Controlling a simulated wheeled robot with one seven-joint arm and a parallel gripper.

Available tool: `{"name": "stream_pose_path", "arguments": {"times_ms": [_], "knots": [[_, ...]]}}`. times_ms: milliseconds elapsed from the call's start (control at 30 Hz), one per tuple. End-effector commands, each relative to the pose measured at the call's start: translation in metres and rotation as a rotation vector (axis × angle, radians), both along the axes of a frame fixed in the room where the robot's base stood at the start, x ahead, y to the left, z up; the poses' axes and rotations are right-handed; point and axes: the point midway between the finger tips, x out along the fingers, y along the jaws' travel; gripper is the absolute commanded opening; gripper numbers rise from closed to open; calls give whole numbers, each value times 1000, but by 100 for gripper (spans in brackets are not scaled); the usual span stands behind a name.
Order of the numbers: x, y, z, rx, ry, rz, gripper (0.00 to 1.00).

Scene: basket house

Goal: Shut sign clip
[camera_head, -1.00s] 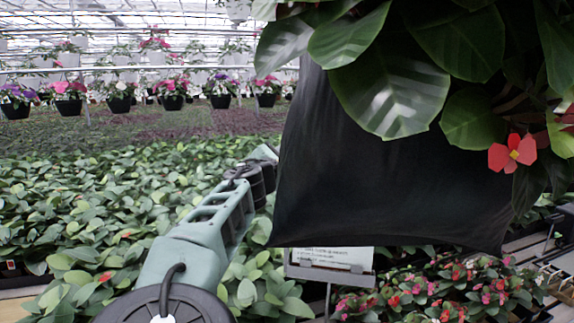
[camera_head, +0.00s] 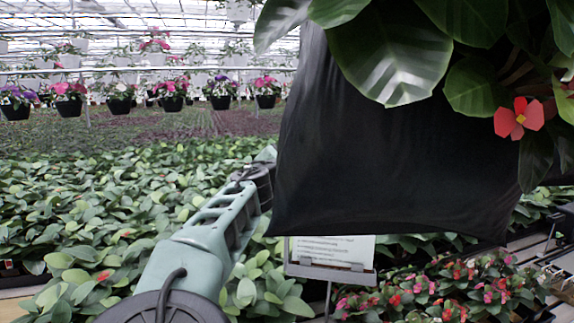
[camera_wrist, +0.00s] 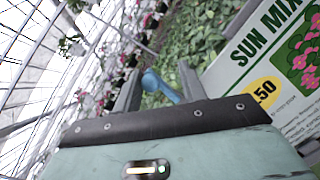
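A blue lever-like part (camera_wrist: 160,86), possibly the clip's lever, shows between my gripper's fingers (camera_wrist: 157,72) in the wrist view. The fingers are apart, and I cannot tell whether either touches it. A printed sign (camera_wrist: 270,70) reading "SUN MIX" stands just right of the fingers. In the head view, a white card in a grey metal holder (camera_head: 330,273) on a thin post shows below a black hanging bag. I cannot tell whether it is the same sign. My gripper is hidden behind the bag in the head view.
The black bag (camera_head: 390,150) with large leaves and a red flower (camera_head: 518,118) hangs close in front, covering much of the right side. Green plants (camera_head: 90,200) fill the bed at left. Red and pink flowering plants (camera_head: 450,290) stand below. Several flower pots hang behind.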

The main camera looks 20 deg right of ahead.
Motion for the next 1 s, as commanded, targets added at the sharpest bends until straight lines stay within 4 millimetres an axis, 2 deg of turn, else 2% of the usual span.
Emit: {"name": "stream_pose_path", "arguments": {"times_ms": [33,433,1000], "knots": [[0,0,-4,1,4,1,38],[1,5,2,2,2,1,38],[-52,36,11,1,3,3,38]]}}
